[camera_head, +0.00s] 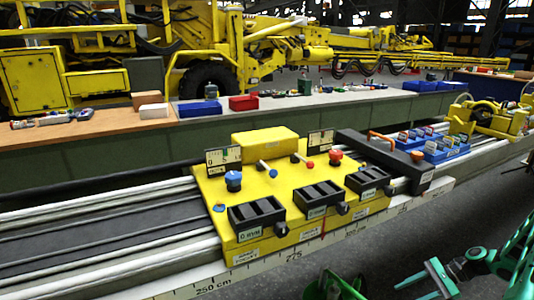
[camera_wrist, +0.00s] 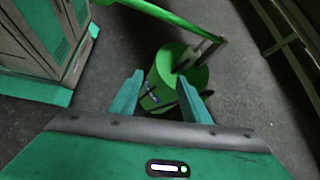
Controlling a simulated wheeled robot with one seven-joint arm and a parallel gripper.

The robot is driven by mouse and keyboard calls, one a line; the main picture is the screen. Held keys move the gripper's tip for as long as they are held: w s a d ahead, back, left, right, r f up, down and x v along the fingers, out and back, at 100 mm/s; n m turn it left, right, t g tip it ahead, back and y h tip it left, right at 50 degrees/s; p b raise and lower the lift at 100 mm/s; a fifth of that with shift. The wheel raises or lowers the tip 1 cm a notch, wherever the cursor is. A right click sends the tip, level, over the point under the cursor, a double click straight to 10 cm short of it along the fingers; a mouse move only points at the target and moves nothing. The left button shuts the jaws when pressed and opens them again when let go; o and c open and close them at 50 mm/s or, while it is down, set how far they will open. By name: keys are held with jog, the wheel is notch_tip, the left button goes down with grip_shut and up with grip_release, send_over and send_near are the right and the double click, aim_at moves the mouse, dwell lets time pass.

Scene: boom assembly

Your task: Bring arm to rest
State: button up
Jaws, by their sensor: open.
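My teal gripper (camera_head: 420,287) is at the lower right of the head view, in front of the rail bench and low beside it. In the wrist view its two fingers (camera_wrist: 160,77) stand apart with nothing between them. Behind the fingers, a bright green round body with a green bar (camera_wrist: 160,80) shows below, apart from them. My arm runs off the right edge of the head view, so its full pose is hidden.
The rail bench (camera_head: 120,235) carries a yellow panel (camera_head: 275,185) with black trays and knobs, and blue bins (camera_head: 440,150). A worktable (camera_head: 290,105) and yellow machinery (camera_head: 200,60) stand behind. A grey-green cabinet (camera_wrist: 45,40) is at the wrist view's upper left.

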jog(key=s+a+r+n+g+h, duration=0.1)
jog(key=s+a+r+n+h, duration=0.15)
jog(key=r, duration=0.65)
jog(key=s+a+r+n+g+h, duration=0.1)
jog(key=s+a+r+n+h, duration=0.15)
jog(key=r, duration=0.55)
jog(key=s+a+r+n+g+h, duration=0.1)
jog(key=s+r+h, duration=0.15)
jog(key=r, duration=0.65)
jog(key=s+a+r+n+h, duration=0.1)
jog(key=s+a+r+n, duration=0.1)
jog(key=s, duration=0.6)
jog(key=s+a+r+n+t+h, duration=0.1)
jog(key=s+a+r+n, duration=0.1)
jog(key=s+a+r, duration=0.3)
jog(key=shift+s+r, duration=1.05)
jog(key=shift+s, duration=0.9)
